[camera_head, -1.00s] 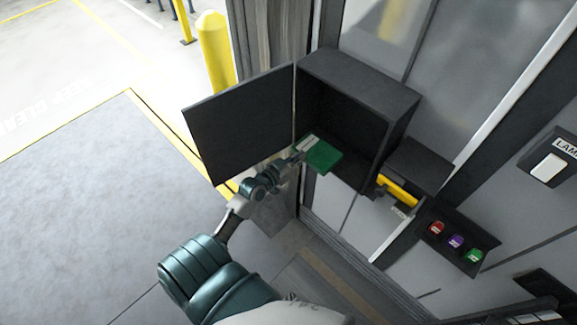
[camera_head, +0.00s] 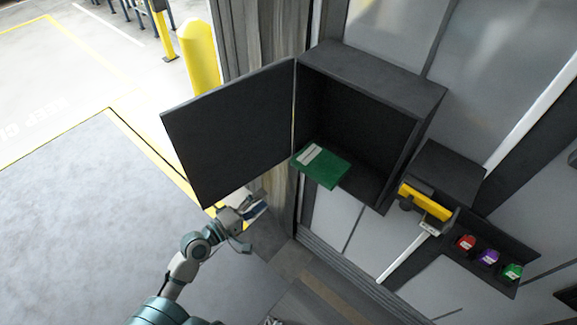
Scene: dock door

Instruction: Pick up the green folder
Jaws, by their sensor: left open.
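The green folder (camera_head: 325,168) lies flat in the bottom of a dark open wall box (camera_head: 408,125), its front edge sticking out past the box's lower lip. A white label shows on its left part. My left gripper (camera_head: 253,222) is below and to the left of the folder, under the open box door (camera_head: 232,132). Its fingers are apart and nothing is between them. It does not touch the folder. My right gripper is not in the picture.
A smaller dark box with a yellow handle (camera_head: 426,202) is mounted to the right. A shelf holds red (camera_head: 466,242), purple (camera_head: 488,257) and green (camera_head: 512,272) items. A yellow bollard (camera_head: 198,58) stands behind the door. Floor at left is clear.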

